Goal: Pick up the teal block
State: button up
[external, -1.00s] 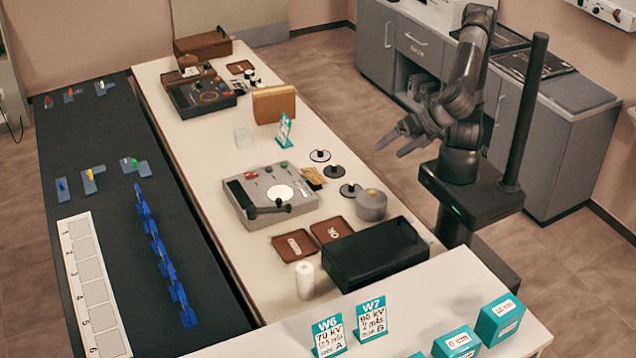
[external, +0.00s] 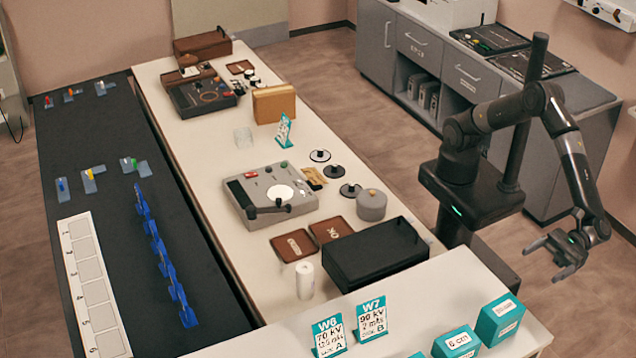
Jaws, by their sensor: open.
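Several teal blocks stand on the white counter at the lower right. The rearmost teal block (external: 500,322) has a white label on its front that I cannot read clearly. In front of it and to its left is a teal block (external: 456,343) labelled "6 cm". Another teal piece shows only a small part at the bottom edge of the picture. My gripper (external: 549,260) is open and empty. It hangs over the floor to the right of the counter, above and to the right of the blocks in the picture, apart from them.
Two teal-and-white signs, W6 (external: 329,337) and W7 (external: 372,321), stand on the counter left of the blocks. A black box (external: 375,254) sits behind them. A grey cabinet (external: 470,78) stands at the back right. Open floor lies around my gripper.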

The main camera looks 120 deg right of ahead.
send_near(518, 303)
jog(key=w, duration=0.1)
jog(key=w+f, duration=0.1)
jog(key=w, duration=0.1)
jog(key=shift+w+d, duration=0.1)
jog(key=shift+d, duration=0.15)
jog(key=shift+w+f, duration=0.1)
jog(key=shift+f, duration=0.15)
jog(key=w, duration=0.5)
jog(key=shift+w, duration=0.15)
jog(key=w, duration=0.5)
jog(key=shift+w+r, duration=0.15)
jog(key=shift+r, duration=0.1)
jog(key=c, duration=1.5)
